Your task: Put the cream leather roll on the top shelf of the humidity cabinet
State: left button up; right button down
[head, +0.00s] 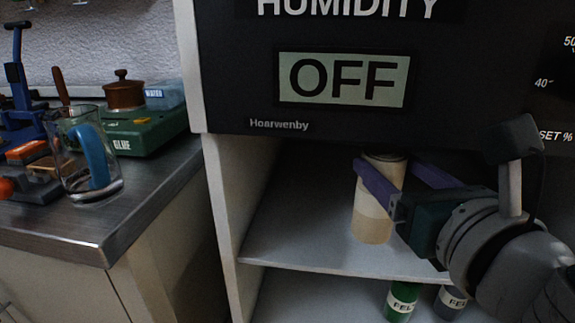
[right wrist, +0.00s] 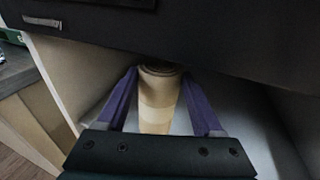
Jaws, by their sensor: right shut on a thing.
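The cream leather roll (head: 372,215) stands upright inside the humidity cabinet (head: 222,200), above the top shelf (head: 300,245). I cannot tell whether its base touches the shelf. My right gripper (head: 386,163) reaches in from the right and is shut on the roll, with one purple finger on each side. The right wrist view shows the roll (right wrist: 157,98) between the two fingers (right wrist: 159,75), its wound top end near the fingertips. My left gripper is not in view.
The cabinet's dark panel (head: 240,90), reading OFF, overhangs the opening. Left of the roll the top shelf is clear. A workbench (head: 120,210) with a glass jug (head: 78,160) stands at left.

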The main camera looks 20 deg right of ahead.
jog(key=w+d, duration=0.4)
jog(key=w, duration=0.3)
notch_tip(320, 180, down, 8)
jog(key=b, duration=0.5)
jog(key=shift+d+r+b, duration=0.2)
jog(key=shift+r+b, duration=0.05)
jog(key=shift+b, duration=0.15)
jog(key=shift+c, duration=0.2)
grip_release()
jog(key=shift+r, duration=0.1)
